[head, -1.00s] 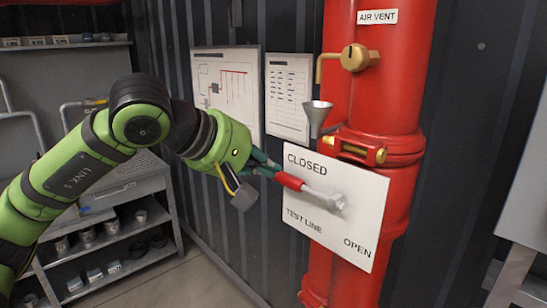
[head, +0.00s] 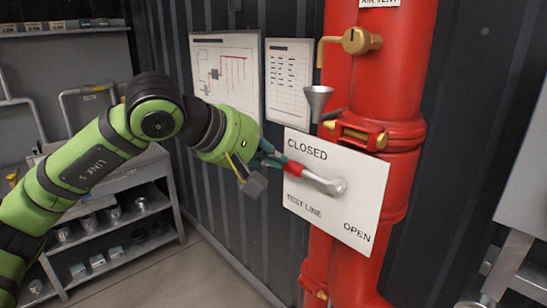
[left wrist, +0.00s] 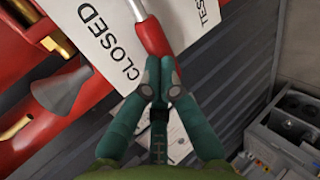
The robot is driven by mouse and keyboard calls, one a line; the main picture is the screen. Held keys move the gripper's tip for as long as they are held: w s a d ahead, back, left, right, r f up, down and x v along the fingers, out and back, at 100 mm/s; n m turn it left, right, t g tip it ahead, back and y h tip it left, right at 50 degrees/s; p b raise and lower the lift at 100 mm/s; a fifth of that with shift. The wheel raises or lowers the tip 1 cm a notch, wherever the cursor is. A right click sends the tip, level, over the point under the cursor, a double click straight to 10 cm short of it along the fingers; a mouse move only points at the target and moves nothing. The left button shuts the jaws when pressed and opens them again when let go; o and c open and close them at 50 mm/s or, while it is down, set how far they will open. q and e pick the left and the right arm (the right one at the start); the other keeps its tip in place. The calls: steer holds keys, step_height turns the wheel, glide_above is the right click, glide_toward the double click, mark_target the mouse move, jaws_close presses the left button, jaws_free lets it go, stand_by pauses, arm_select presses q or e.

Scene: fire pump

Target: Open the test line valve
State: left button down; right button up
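The test line valve's lever has a red grip (head: 294,168) and a grey metal arm (head: 322,182). It points left and slightly up from its hub, between the words CLOSED and TEST LINE on the white sign plate (head: 350,205). My left gripper (head: 272,158) is at the grip's free end. In the left wrist view, its green fingertips (left wrist: 159,72) are close together on the end of the red grip (left wrist: 152,36), which is partly hidden between them. The word OPEN is at the plate's lower right. My right gripper is not in view.
The plate is in front of a thick red pipe (head: 392,95). A brass valve (head: 357,41) and a grey funnel (head: 318,98) are above it. Two charts hang on the dark corrugated wall (head: 268,205). A grey shelf unit (head: 125,222) stands at left.

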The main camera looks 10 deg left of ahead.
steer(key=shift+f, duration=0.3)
